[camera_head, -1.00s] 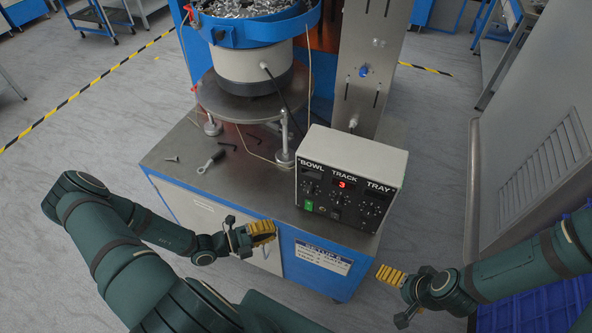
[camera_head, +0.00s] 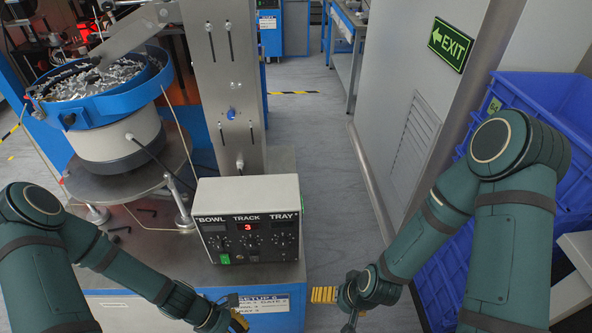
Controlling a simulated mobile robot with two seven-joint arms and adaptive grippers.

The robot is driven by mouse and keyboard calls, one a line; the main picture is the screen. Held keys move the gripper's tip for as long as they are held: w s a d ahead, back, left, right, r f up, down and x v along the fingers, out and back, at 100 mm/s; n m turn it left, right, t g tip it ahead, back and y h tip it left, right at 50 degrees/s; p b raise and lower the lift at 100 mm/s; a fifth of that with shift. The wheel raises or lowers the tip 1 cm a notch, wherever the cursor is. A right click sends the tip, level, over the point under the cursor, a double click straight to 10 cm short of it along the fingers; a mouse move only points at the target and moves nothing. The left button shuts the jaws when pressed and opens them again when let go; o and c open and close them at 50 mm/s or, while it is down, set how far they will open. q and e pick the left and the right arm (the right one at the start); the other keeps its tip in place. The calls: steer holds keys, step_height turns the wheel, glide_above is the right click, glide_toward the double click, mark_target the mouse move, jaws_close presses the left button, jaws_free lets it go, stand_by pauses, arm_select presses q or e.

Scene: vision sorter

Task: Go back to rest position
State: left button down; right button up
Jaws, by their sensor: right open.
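My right gripper (camera_head: 336,296) has yellow-padded fingers and is open and empty. It hangs over the floor just right of the cabinet's front corner. My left gripper (camera_head: 236,318) is at the bottom edge of the view, in front of the cabinet and partly cut off, so I cannot tell whether it is open or shut. The control box (camera_head: 249,221), marked BOWL, TRACK and TRAY, stands on the metal top behind both grippers and shows a red 3. Neither gripper touches it.
The blue bowl feeder (camera_head: 112,105) full of metal parts stands at the left on the metal worktop (camera_head: 160,262). Blue crates (camera_head: 456,240) are stacked at the right beside my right arm. An EXIT sign (camera_head: 450,43) hangs on the wall. Grey floor (camera_head: 325,190) is free between cabinet and wall.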

arm_select(q)
steer(key=w+d+r+m+t+y, duration=0.3)
steer(key=w+r+m+y, duration=0.1)
steer(key=m, duration=1.3)
steer(key=shift+w+d+r+t, duration=0.4)
steer(key=shift+w+r, duration=0.2)
steer(key=shift+w, duration=0.35)
